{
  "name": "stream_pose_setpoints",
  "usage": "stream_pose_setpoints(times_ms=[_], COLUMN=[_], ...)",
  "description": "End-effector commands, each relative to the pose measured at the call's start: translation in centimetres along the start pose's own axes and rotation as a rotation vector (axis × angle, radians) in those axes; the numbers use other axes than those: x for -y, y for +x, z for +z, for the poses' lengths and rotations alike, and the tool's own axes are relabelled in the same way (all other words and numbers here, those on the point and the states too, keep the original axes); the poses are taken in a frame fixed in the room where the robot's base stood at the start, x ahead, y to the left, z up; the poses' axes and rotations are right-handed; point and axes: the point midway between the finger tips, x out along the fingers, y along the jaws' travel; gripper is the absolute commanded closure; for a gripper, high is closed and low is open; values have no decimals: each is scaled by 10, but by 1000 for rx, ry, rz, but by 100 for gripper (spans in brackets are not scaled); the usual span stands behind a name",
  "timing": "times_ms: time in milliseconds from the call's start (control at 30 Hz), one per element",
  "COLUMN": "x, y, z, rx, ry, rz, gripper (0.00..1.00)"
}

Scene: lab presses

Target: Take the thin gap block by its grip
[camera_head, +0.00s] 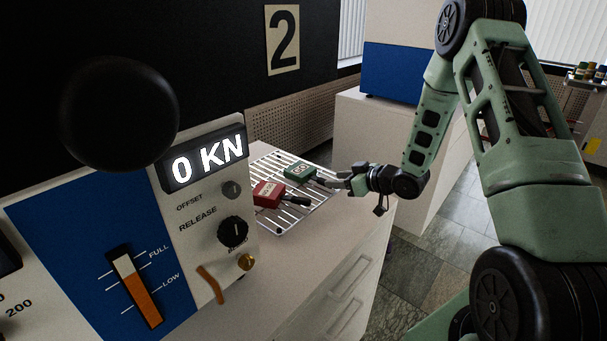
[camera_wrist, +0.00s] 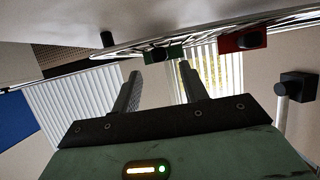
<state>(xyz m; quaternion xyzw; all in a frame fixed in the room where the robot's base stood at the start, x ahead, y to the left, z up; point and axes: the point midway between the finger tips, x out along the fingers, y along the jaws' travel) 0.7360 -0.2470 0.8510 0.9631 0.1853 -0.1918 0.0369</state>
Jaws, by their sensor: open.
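A green block (camera_head: 299,171) and a red block (camera_head: 268,194) lie side by side on a wire rack, each with a pale label too small to read. I cannot tell which is the thin one. The red block has a dark grip (camera_head: 297,201) pointing right. My gripper (camera_head: 338,182) is open at the right end of the green block. In the wrist view my gripper (camera_wrist: 158,72) has its two fingers apart, with the green block (camera_wrist: 149,56) ahead between them and the red block (camera_wrist: 229,44) off to the right. Whether the fingers straddle the green block's grip is unclear.
The wire rack (camera_head: 262,154) sits on a pale counter with drawers (camera_head: 352,285). A press panel (camera_head: 212,215) reading 0 KN, with knobs and a lever, stands at the left. A blue and white cabinet (camera_head: 396,75) stands behind. Open floor (camera_head: 420,262) lies right of the counter.

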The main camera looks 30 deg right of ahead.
Motion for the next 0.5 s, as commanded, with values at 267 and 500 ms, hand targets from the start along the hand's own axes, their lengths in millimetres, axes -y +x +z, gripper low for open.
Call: stream_pose_setpoints(times_ms=[267, 500], x=[3, 3], y=[38, 51], z=[0, 1], rx=[-2, -1], ry=[0, 0], rz=[-2, -1], gripper=[56, 56])
